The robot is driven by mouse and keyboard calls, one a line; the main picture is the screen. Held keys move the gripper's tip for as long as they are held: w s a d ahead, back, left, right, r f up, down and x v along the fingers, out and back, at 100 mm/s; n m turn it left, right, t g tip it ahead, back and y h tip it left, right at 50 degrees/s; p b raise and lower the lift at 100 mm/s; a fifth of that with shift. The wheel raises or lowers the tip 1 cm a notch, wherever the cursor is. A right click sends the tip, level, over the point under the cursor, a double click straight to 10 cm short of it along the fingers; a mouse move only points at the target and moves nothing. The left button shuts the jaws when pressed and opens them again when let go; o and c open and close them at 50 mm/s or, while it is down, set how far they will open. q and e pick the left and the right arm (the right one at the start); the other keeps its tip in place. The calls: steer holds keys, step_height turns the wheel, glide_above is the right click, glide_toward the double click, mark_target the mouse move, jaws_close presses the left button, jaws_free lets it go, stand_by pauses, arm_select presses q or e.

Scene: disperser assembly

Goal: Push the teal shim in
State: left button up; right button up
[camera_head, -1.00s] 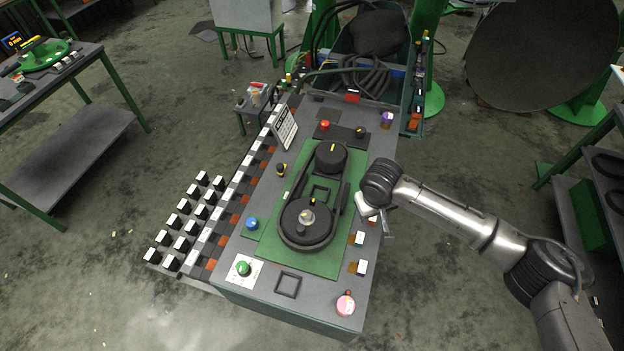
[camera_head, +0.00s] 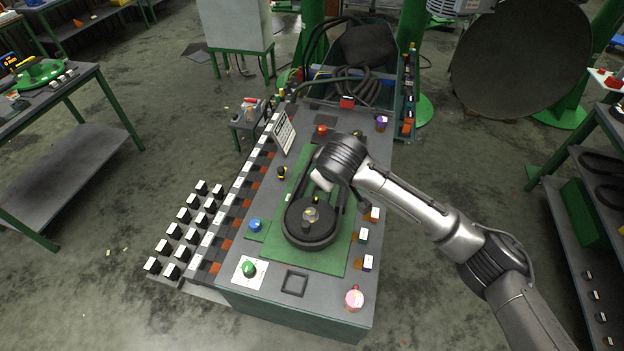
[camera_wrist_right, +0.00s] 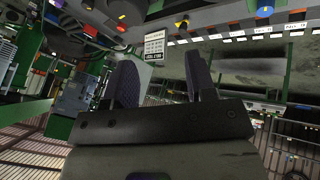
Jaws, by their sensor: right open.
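I cannot make out a teal shim in either view; it may be hidden or too small. The workbench panel (camera_head: 235,277) carries a green plate (camera_head: 327,262) with a round black disc assembly (camera_head: 309,222) on it. My right gripper (camera_head: 322,181) is over the rear part of the green plate, and my arm hides the rear black dial there. In the right wrist view my right gripper (camera_wrist_right: 162,78) shows two dark fingers apart, with nothing between them. My left gripper is in neither view.
A tilted sign (camera_head: 284,134) stands by the panel's left side. A blue knob (camera_head: 255,225), green button (camera_head: 249,269) and pink button (camera_head: 354,298) sit nearer the front. Several white-topped blocks (camera_head: 363,235) line the right edge. A bin with black hoses (camera_head: 350,78) stands behind.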

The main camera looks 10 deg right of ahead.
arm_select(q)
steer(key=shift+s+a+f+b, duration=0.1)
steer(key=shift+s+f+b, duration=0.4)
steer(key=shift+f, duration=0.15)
arm_select(e)
steer(key=shift+a+r+y, duration=0.2)
steer(key=shift+a+r, duration=0.15)
steer(key=shift+a, duration=0.3)
steer(key=shift+a+r+y, duration=0.2)
steer(key=shift+a+r, duration=0.1)
steer(key=shift+a, duration=0.3)
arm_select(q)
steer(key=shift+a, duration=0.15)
